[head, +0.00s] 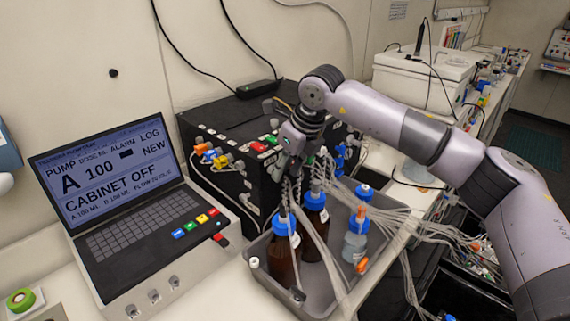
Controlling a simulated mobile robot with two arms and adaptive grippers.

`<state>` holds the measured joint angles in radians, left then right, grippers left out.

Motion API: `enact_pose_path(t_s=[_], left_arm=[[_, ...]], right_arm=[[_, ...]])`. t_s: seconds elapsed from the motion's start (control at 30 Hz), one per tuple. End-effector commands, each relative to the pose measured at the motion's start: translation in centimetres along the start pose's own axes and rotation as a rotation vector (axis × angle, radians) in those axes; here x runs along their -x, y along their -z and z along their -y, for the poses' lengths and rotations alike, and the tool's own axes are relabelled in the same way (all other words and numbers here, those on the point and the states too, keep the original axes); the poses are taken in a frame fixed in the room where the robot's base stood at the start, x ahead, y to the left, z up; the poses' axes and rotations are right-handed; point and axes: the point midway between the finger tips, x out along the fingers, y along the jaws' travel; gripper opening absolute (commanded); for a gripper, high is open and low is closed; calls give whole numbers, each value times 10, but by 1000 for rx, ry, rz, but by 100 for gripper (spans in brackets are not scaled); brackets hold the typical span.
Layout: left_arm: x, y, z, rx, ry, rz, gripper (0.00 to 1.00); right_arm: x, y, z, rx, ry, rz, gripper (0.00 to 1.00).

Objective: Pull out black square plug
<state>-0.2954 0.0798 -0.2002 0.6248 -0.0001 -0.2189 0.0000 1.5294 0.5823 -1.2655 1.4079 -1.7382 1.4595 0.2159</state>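My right gripper (291,172) hangs pointing down in front of the black cabinet (222,182), above the bottles. Its fingers are dark and small against the panel and tubing, so I cannot tell whether they are open or hold anything. A black rectangular block (258,88) with a black cable lies on top of the cabinet, behind and left of the gripper. I cannot pick out a black square plug with certainty; part of the cabinet's front is hidden by my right gripper and the tubes. My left gripper is not in view.
A grey tray (262,277) holds brown bottles (284,262) with blue caps and a clear bottle (355,247). Loose clear tubes run across the tray to the right. A laptop-like console (125,215) stands left, and a white box (420,82) at the back right.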

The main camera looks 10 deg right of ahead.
Motion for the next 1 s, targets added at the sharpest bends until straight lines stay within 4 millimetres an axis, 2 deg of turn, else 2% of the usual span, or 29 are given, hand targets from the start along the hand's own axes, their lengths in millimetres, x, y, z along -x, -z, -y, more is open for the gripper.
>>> enact_pose_path(t_s=[0.13, 0.37, 0.8, 1.0], left_arm=[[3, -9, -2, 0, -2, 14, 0], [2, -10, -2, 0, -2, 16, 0], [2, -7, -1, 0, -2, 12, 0], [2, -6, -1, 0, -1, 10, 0]], right_arm=[[-6, 0, 0, 0, 0, 0, 29], [-7, 0, 0, 0, 1, 0, 29], [-7, 0, 0, -1, 1, 0, 1], [-7, 0, 0, -1, 1, 0, 0]])
